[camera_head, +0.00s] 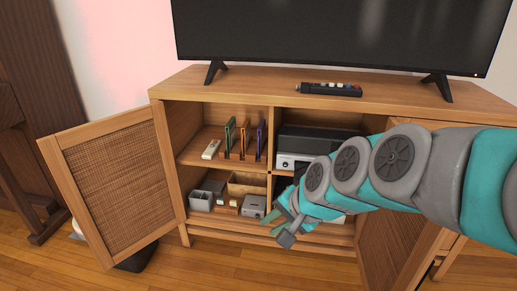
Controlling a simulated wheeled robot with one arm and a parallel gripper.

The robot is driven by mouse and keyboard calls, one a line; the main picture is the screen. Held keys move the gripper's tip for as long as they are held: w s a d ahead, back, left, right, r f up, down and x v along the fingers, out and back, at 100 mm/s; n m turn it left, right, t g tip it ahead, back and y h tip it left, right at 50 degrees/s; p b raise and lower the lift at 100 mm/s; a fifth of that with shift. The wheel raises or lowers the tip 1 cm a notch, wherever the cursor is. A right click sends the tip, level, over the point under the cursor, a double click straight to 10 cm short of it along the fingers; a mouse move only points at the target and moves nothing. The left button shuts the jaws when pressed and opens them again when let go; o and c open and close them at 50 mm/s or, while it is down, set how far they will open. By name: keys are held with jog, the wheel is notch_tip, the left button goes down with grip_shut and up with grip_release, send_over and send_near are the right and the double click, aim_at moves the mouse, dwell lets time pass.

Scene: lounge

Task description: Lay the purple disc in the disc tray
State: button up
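A thin purple upright piece (260,142), which looks like the purple disc or its case, stands in the upper left compartment of the cabinet. A green one (229,134) and an orange one (243,140) stand to its left. A black and silver player (290,160) sits in the upper right compartment, partly behind my arm. I cannot make out a disc tray. My gripper (278,225) is low in front of the lower compartments, below and apart from the purple piece. No held object shows, and its finger opening is unclear.
The left cabinet door (112,184) is swung open; the right door (398,250) also stands open under my arm. The lower left compartment holds grey boxes (201,200) and small items. A remote (330,89) lies on top below the television (340,35).

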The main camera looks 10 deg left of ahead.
jog(key=w+a+r+m+t+y, duration=0.2)
jog(key=w+a+r+m+t, duration=0.15)
jog(key=w+a+m, duration=0.55)
jog(key=w+a+r+m+t+y, duration=0.1)
jog(key=w+a+r+m+t, duration=0.25)
jog(key=w+a, duration=0.55)
jog(key=shift+w+d+f+m+t+h+p, duration=0.5)
jog(key=shift+w+d+f+m+h, duration=1.2)
jog(key=shift+w+m, duration=1.8)
jog(key=shift+w+d+f+m+t+h+p, duration=0.25)
jog(key=shift+w+d+f+m+t+h, duration=0.7)
jog(key=shift+w+f+m, duration=2.55)
jog(key=shift+w+d+f+m+t+h+p, duration=0.4)
jog(key=shift+w+d+f+m+h, duration=1.05)
jog(key=shift+w, duration=3.4)
jog(key=shift+a+r+m+h, duration=0.3)
jog(key=shift+a+r+m, duration=0.15)
jog(key=shift+a+m, duration=0.25)
grip_shut()
